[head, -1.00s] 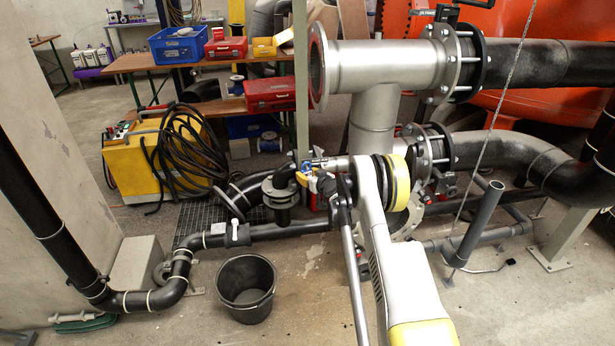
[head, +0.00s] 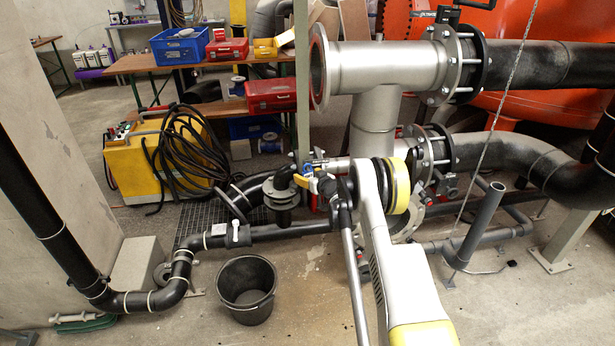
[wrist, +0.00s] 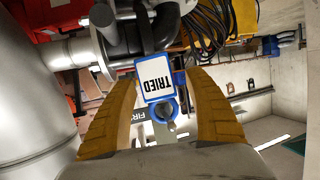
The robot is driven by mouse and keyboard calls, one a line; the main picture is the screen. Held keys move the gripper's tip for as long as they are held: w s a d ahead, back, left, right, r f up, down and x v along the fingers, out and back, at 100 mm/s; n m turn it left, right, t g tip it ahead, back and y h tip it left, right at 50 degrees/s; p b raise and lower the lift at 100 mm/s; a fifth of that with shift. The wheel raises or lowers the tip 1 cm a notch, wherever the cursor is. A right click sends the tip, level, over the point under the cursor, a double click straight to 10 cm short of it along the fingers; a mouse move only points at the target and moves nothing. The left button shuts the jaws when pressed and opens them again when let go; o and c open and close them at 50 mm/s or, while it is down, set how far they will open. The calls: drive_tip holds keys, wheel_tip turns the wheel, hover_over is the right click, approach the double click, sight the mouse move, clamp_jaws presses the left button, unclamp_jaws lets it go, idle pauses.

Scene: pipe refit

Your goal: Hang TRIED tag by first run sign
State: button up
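The TRIED tag (wrist: 156,82) is a white card with a blue frame, its lettering upside down in the wrist view. It appears between my gripper's (wrist: 160,72) two orange fingers, with visible gaps on both sides. A round blue piece (wrist: 166,110) lies just below the tag in the picture. My fingers stand wide apart. Whether the tag touches a support is unclear. In the head view my gripper is small near the pipe valve, and the tag cannot be made out clearly there.
A dark flanged pipe elbow (head: 281,190) stands beside my gripper. A grey upright post (head: 302,80) rises behind it, and the large steel pipe (head: 380,65) is to the right. A black bucket (head: 246,288) stands on the floor in front, with clear floor around it.

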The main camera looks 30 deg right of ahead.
drive_tip(key=shift+s, duration=0.1)
drive_tip(key=v, duration=1.2)
drive_tip(key=shift+s+a, duration=0.25)
drive_tip(key=shift+s, duration=0.55)
drive_tip(key=shift+s+a, duration=0.25)
drive_tip(key=shift+s, duration=0.5)
drive_tip(key=shift+s+a, duration=0.2)
drive_tip(key=shift+s, duration=0.6)
